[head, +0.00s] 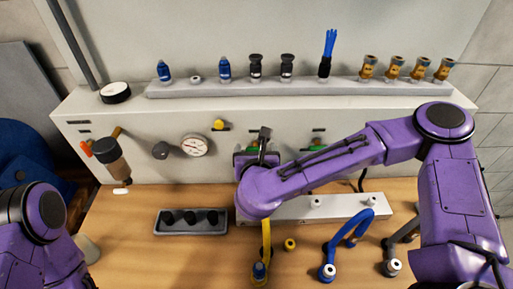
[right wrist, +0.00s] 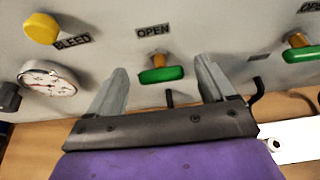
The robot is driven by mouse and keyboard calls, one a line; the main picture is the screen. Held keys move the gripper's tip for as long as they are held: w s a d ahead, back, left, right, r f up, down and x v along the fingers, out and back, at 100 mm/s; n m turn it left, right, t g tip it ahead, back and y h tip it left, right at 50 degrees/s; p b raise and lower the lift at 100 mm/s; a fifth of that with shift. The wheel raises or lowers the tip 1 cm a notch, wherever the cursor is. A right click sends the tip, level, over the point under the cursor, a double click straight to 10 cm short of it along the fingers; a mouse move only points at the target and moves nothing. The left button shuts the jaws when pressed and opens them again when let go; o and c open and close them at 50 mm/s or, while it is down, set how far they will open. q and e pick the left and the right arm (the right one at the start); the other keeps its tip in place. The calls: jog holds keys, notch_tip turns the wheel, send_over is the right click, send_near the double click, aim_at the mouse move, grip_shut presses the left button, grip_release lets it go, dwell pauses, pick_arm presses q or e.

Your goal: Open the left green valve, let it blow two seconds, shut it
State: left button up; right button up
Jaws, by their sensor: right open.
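The left green valve (right wrist: 162,75) is on the white panel in the right wrist view, under an OPEN label (right wrist: 153,31). Its green handle lies roughly crosswise below a brass stem. My right gripper (right wrist: 161,68) is open, with one finger on each side of the handle in the picture; I see no contact. In the head view my right gripper (head: 260,144) is in front of this valve and mostly hides it. A second green valve (right wrist: 303,52) is farther right, also in the head view (head: 318,144). My left arm shows at lower left, its gripper out of frame.
A yellow BLEED knob (head: 218,125) and a gauge (head: 194,145) sit left of the valve. Bottles and brass fittings line the shelf (head: 210,90) above. A dark tray (head: 190,231), a white rail (head: 345,205) and hoses (head: 345,235) are on the bench below.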

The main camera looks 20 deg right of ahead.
jog(key=c, duration=1.1)
jog(key=shift+o, duration=0.2)
